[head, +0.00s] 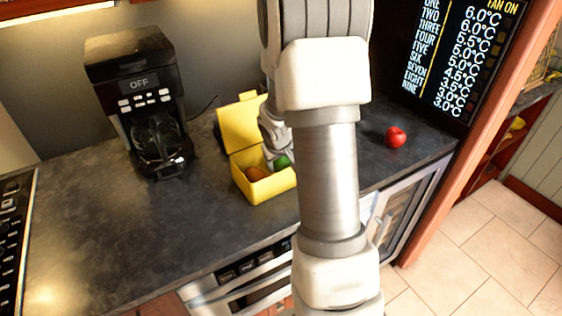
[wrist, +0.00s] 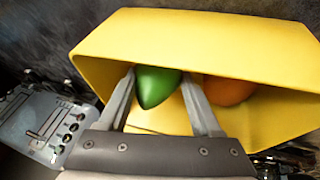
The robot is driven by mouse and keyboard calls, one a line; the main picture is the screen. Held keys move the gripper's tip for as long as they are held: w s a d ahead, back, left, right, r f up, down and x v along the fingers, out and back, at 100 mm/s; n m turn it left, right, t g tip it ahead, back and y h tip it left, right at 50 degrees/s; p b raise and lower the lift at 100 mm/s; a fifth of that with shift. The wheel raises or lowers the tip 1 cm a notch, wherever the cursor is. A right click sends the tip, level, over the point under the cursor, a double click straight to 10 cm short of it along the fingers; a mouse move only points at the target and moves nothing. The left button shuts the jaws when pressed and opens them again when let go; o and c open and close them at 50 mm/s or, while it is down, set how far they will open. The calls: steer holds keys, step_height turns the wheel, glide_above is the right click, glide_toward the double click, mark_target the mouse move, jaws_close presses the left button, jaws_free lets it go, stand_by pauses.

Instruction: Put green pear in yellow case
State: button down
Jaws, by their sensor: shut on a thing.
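The yellow case (head: 268,188) stands open on the dark counter in the head view, its lid (head: 240,122) raised at the back. In the wrist view the yellow case (wrist: 110,47) fills the middle. My gripper (wrist: 160,82) is shut on the green pear (wrist: 155,86), with a finger on each side of it. In the head view the pear (head: 282,162) shows at the case opening, beside my gripper. An orange-brown fruit (wrist: 228,90) lies inside the case; it also shows in the head view (head: 256,174). I cannot tell whether the pear touches the case floor.
A black coffee maker (head: 140,100) stands left of the case. The counter (head: 100,225) is clear at the front left. A dark display panel (head: 455,60) stands at the right.

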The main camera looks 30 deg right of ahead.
steer(key=shift+f, duration=0.1)
jaws_free()
stand_by(0.3)
step_height(320, 180, up, 11)
steer(key=p, duration=0.9)
steer(key=shift+a, duration=0.1)
